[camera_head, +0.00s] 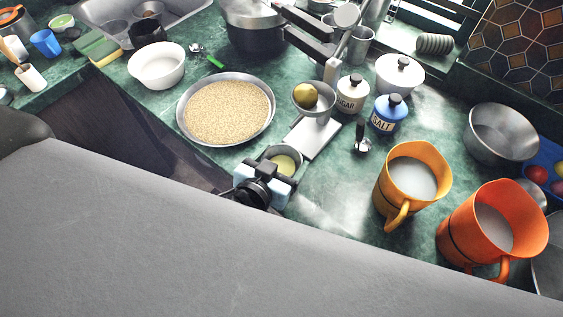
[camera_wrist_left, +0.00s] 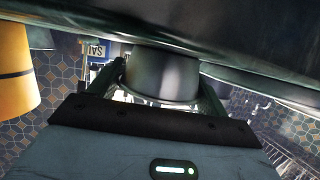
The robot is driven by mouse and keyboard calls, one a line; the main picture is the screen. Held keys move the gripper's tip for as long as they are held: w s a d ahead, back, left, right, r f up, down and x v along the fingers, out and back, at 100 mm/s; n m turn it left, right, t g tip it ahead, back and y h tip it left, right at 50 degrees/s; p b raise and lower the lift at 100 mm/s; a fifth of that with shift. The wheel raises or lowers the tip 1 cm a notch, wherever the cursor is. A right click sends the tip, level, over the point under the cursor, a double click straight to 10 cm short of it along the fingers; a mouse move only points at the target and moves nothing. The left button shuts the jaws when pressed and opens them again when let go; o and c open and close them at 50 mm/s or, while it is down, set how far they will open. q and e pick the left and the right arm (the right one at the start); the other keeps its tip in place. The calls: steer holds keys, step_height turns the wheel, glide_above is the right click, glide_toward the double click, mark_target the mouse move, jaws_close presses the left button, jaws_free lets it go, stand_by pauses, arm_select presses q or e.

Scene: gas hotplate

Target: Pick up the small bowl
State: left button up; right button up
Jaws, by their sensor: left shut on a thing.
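The small metal bowl (camera_head: 287,158), with something pale yellow in it, is at the near edge of the counter, in front of the scale. My left gripper (camera_head: 270,177) is shut on it from the near side. In the left wrist view the bowl's grey metal side (camera_wrist_left: 162,76) sits between my two fingers (camera_wrist_left: 160,92). Its base and its exact height over the counter are hard to tell. My right gripper is not in view.
A pan of grains (camera_head: 228,110) lies left of the bowl. Behind it a scale (camera_head: 313,140) bears a cup with a yellow ball. The salt jar (camera_head: 389,117), yellow mug (camera_head: 412,178) and orange mug (camera_head: 492,228) stand right. My grey arm covers the foreground.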

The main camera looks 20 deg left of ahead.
mark_target(281, 168)
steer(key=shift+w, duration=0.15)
arm_select(q)
steer(key=shift+r, duration=0.65)
step_height(281, 168, up, 2)
steer(key=shift+r, duration=0.1)
steer(key=s+a, duration=0.1)
steer(key=s, duration=0.1)
steer(key=s+a, duration=0.1)
steer(key=s, duration=0.2)
steer(key=s+a, duration=0.1)
steer(key=s, duration=0.1)
steer(key=shift+s+r+b, duration=0.15)
steer(key=shift+s+b, duration=0.2)
steer(key=shift+b, duration=0.05)
steer(key=s+a+r+p, duration=0.1)
steer(key=s+a+p, duration=0.1)
steer(key=s, duration=0.5)
steer(key=shift+a+p, duration=0.4)
steer(key=shift+p, duration=0.3)
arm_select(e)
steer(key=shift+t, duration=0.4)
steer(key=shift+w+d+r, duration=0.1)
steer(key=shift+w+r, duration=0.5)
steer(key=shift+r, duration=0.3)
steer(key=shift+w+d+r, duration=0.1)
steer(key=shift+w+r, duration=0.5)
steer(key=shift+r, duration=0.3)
arm_select(q)
steer(key=shift+r, duration=0.1)
